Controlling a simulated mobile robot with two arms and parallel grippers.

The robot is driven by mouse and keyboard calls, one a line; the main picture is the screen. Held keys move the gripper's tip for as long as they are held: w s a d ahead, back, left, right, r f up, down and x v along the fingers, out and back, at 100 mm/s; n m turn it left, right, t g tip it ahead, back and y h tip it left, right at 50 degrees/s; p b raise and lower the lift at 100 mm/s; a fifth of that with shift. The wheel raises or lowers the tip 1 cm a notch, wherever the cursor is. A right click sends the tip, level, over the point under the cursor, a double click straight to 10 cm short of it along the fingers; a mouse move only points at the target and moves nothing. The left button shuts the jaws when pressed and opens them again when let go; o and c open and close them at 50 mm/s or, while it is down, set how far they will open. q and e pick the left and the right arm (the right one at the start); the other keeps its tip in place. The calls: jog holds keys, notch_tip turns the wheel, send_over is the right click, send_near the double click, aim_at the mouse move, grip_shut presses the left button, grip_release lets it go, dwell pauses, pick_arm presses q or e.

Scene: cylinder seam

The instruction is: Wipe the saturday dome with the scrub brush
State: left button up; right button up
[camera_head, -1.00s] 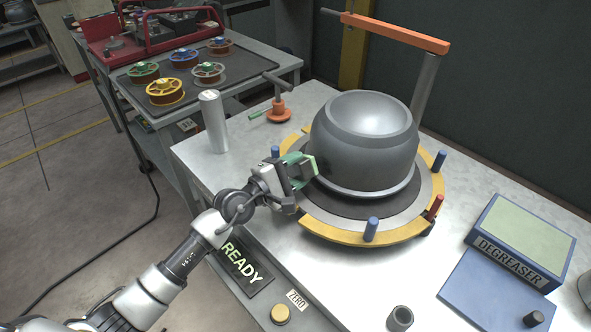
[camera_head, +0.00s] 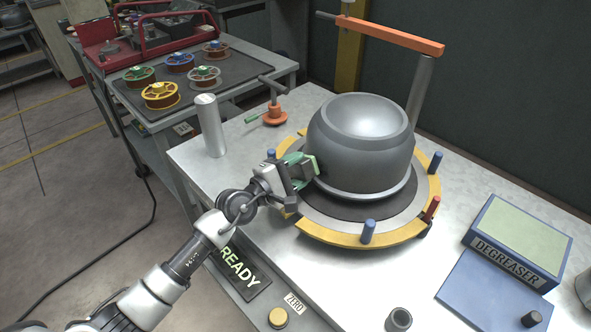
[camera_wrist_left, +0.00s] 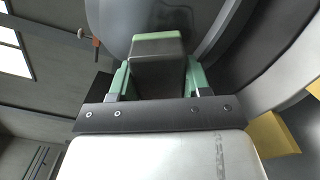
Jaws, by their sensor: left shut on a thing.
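The grey metal dome (camera_head: 360,145) sits upright on a round turntable with a yellow ring (camera_head: 350,236). It also fills the upper part of the left wrist view (camera_wrist_left: 115,20). My left gripper (camera_head: 300,168) is at the dome's left side, low on its wall. Its green-tipped fingers are shut on a dark block with a green edge, which appears to be the scrub brush (camera_wrist_left: 157,55). The brush is at or very close to the dome wall; contact itself is hidden. My right gripper does not show.
Blue pegs (camera_head: 368,231) and a red peg (camera_head: 431,208) stand around the ring. An orange-armed post (camera_head: 395,35) rises behind the dome. A silver cylinder (camera_head: 211,126) and an orange clamp (camera_head: 274,115) stand at left. A degreaser box (camera_head: 518,240) lies at right.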

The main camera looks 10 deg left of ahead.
aim_at(334, 177)
pick_arm(q)
jog(key=shift+w+d, duration=0.3)
jog(key=shift+w, duration=0.05)
jog(key=shift+s+d+r+p, duration=0.15)
jog(key=shift+s+d+p, duration=0.8)
jog(key=shift+p, duration=0.3)
jog(key=shift+s+d, duration=0.25)
jog(key=shift+d, duration=0.25)
jog(key=shift+s+d+p, duration=0.5)
jog(key=shift+d+p, duration=0.25)
jog(key=shift+p, duration=0.3)
jog(key=shift+s+d+p, duration=0.35)
jog(key=shift+d+p, duration=0.05)
jog(key=shift+d, duration=0.3)
jog(key=shift+w, duration=0.1)
jog(key=shift+f, duration=0.2)
